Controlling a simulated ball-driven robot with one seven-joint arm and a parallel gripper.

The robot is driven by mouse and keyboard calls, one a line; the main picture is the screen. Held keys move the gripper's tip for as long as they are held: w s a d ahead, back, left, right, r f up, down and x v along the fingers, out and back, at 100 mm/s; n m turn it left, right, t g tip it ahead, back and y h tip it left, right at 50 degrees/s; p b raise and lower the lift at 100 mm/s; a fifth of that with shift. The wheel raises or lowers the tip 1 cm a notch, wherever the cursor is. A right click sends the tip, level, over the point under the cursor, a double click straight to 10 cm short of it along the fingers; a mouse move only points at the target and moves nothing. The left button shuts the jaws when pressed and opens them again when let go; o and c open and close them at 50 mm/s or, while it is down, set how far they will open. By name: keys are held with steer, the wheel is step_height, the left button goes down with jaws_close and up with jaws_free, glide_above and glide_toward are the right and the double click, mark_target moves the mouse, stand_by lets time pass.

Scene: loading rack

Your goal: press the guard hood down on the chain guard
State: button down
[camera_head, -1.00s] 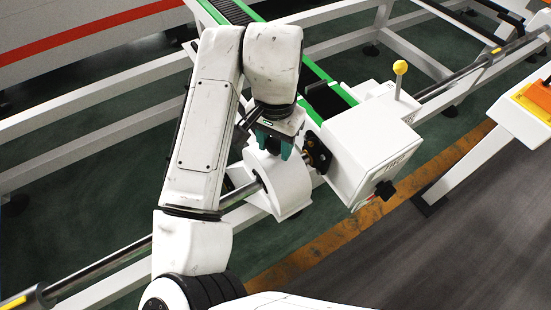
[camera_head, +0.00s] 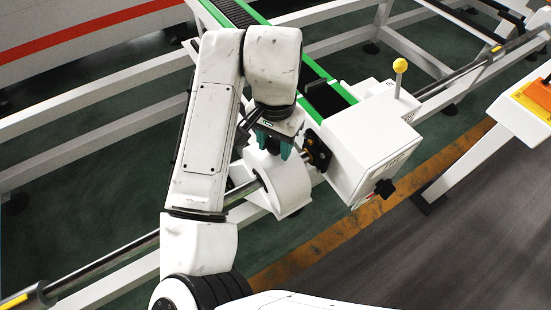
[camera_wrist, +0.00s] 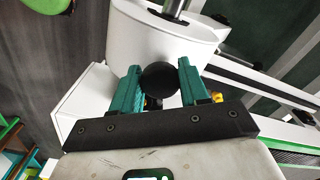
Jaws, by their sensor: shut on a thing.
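My gripper (camera_head: 272,143) has teal fingers pointing down over a white rounded housing, which I take to be the guard hood (camera_head: 286,186). In the wrist view, my gripper (camera_wrist: 158,84) is shut on a black ball knob (camera_wrist: 158,78), one finger on each side. The white rounded hood (camera_wrist: 160,38) is right beyond the knob, with a metal shaft at its far end. The chain guard cannot be told apart from the hood. Whether the hood is fully seated cannot be seen.
A white box (camera_head: 372,150) with a yellow-knobbed lever (camera_head: 399,66) and a black side knob stands just right of the hood. A green-edged conveyor (camera_head: 318,85) runs behind. A long metal shaft (camera_head: 110,262) extends left. An orange panel (camera_head: 537,98) is at far right.

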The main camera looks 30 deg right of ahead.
steer(key=shift+c, duration=2.4)
jaws_free()
steer(key=shift+r+p, duration=2.65)
steer(key=shift+r, duration=0.35)
jaws_close()
steer(key=shift+w+d, duration=0.1)
steer(key=shift+d, duration=0.05)
